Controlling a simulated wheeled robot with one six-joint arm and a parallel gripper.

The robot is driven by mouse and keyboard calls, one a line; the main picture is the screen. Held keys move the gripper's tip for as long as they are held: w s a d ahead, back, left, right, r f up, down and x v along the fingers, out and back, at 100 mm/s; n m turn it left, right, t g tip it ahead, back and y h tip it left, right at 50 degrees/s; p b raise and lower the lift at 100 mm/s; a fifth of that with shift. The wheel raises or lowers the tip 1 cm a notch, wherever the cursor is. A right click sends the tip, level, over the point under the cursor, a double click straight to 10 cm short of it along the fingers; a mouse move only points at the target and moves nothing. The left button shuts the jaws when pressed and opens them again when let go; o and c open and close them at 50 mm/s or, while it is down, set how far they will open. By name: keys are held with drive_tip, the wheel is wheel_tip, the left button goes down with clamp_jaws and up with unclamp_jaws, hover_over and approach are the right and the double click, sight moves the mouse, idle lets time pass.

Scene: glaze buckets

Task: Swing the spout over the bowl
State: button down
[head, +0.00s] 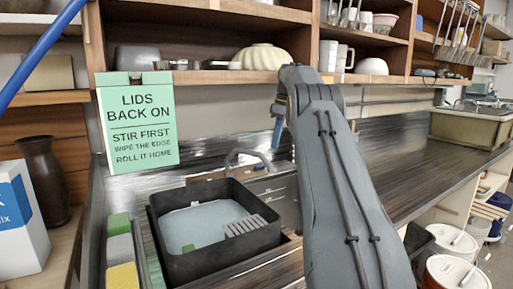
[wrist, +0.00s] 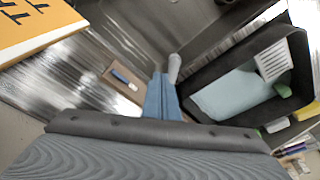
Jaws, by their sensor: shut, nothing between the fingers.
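The spout (head: 247,153) is a grey curved tap pipe behind the back rim of the black bowl. The black bowl (head: 210,262) is a square tub holding pale blue water and a light slotted rack. My gripper (head: 277,132) hangs above and right of the spout in the head view, its blue fingers pointing down. In the wrist view the fingers (wrist: 162,82) are shut and empty. A grey rounded piece, apparently the spout (wrist: 174,68), shows close beside their tips; contact cannot be told. The bowl (wrist: 220,70) lies to the right there.
Green, grey and yellow sponges (head: 121,250) stand left of the bowl. A green sign (head: 138,122) hangs from the shelf (head: 200,77) above. A brown tray (wrist: 118,82) with a blue-and-white item lies beside the fingers. The counter (head: 410,175) to the right is clear.

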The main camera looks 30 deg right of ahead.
sight(252, 152)
drive_tip(key=a+r+n+t+h+p, duration=0.15)
drive_tip(key=a+n+h, duration=0.25)
drive_tip(key=a+n, duration=0.5)
drive_tip(key=a+r+n+t+h, duration=0.1)
drive_tip(key=a+r+n+h, duration=0.25)
drive_tip(key=a+n, duration=0.55)
drive_tip(key=w+d+f+p, duration=0.1)
drive_tip(key=d+f, duration=0.1)
drive_tip(key=w+d+f+m+p, duration=0.1)
drive_tip(key=d+f, duration=0.1)
drive_tip(key=f, duration=0.1)
drive_tip(key=w+d+f+m+h+p, duration=0.1)
drive_tip(key=w+d+f, duration=0.1)
drive_tip(key=f, duration=0.1)
drive_tip(key=shift+d+f+g, duration=0.1)
drive_tip(key=shift+g, duration=0.15)
drive_tip(key=shift+w+d+f, duration=0.2)
drive_tip(key=shift+w+d, duration=0.2)
drive_tip(key=shift+d, duration=0.15)
drive_tip(key=shift+w+d+p, duration=0.2)
drive_tip(key=shift+d+p, duration=0.45)
drive_tip(key=shift+d, duration=0.2)
